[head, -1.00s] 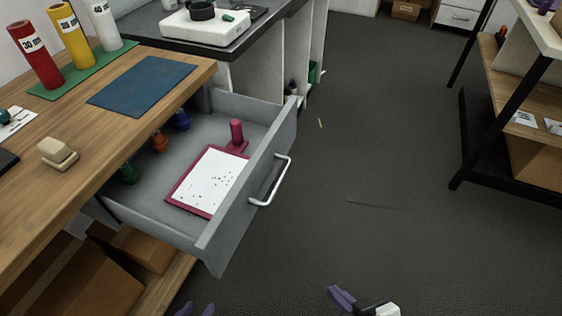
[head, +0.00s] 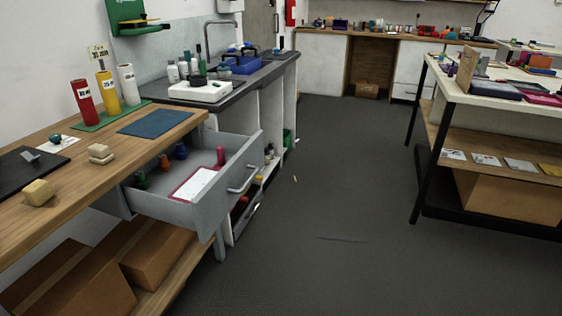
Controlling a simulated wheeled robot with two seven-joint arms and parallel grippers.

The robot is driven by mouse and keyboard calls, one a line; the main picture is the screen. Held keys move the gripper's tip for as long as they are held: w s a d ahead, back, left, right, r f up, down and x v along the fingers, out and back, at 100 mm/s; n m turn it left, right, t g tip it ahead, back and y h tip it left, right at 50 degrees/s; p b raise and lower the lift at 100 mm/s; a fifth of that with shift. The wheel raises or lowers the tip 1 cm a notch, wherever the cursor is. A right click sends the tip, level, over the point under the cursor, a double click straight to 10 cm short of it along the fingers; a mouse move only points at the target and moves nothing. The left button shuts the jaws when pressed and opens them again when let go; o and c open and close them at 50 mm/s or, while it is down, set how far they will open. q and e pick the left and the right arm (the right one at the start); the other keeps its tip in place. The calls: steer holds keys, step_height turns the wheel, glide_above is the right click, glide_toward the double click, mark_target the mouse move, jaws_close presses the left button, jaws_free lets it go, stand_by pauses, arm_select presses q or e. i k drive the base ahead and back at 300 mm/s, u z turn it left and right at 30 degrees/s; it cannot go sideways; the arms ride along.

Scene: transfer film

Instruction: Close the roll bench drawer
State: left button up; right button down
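The roll bench (head: 60,198) is the wooden-topped bench on the left. Its grey drawer (head: 228,186) stands pulled out towards the right, with a pale bar handle (head: 243,178) on its front. Inside the drawer lie a red-edged board with a white sheet (head: 194,186), a dark red upright piece (head: 221,156) and a few small coloured knobbed objects along the far-left side. Neither of my grippers shows in the head view now, and nothing is seen touching the drawer.
Red, yellow and white rolls (head: 103,92) stand on the bench top near a blue mat (head: 156,123). Cardboard boxes (head: 75,280) fill the shelf below. A dark-framed table (head: 500,140) stands at right.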

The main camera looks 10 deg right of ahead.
mark_target(244, 156)
steer(key=z, duration=0.5)
steer(key=i, duration=0.85)
steer(key=u, duration=0.5)
steer(key=i, duration=0.8)
steer(key=u, duration=0.85)
